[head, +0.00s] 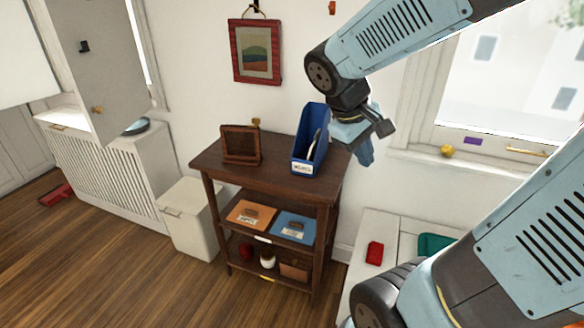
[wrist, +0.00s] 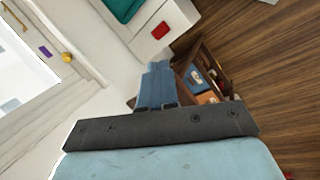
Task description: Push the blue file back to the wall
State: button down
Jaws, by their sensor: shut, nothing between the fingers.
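The blue file (head: 309,146) is a tall open-topped holder with a white label on its front. It stands upright on the right half of the dark wooden shelf's top (head: 275,180) in the head view. Light papers show inside it. My gripper (head: 366,155) is just right of the file, near the shelf top's right end, with its fingers pointing down. The fingers are shut and empty. I cannot tell whether they touch the file. In the wrist view my gripper (wrist: 157,70) shows its blue fingers together, and the file cannot be made out there.
A brown frame (head: 240,145) stands left on the shelf top. Blue and orange folders (head: 294,227) lie on the middle shelf. The white wall (head: 285,95) is behind. A white bin (head: 188,215) stands left. A white cabinet with a red item (head: 375,252) is at the right.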

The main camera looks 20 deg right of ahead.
jog(key=w+d+f+n+g+h, duration=0.1)
jog(key=w+d+f+n+h, duration=0.1)
jog(key=w+f+n+h, duration=0.4)
jog(key=n+t, duration=1.4)
jog(key=n, duration=0.4)
send_near(298, 163)
jog(key=shift+h, duration=0.3)
jog(key=x, duration=0.7)
jog(key=shift+f, duration=0.1)
jog(key=x, duration=0.8)
jog(key=shift+w, duration=0.2)
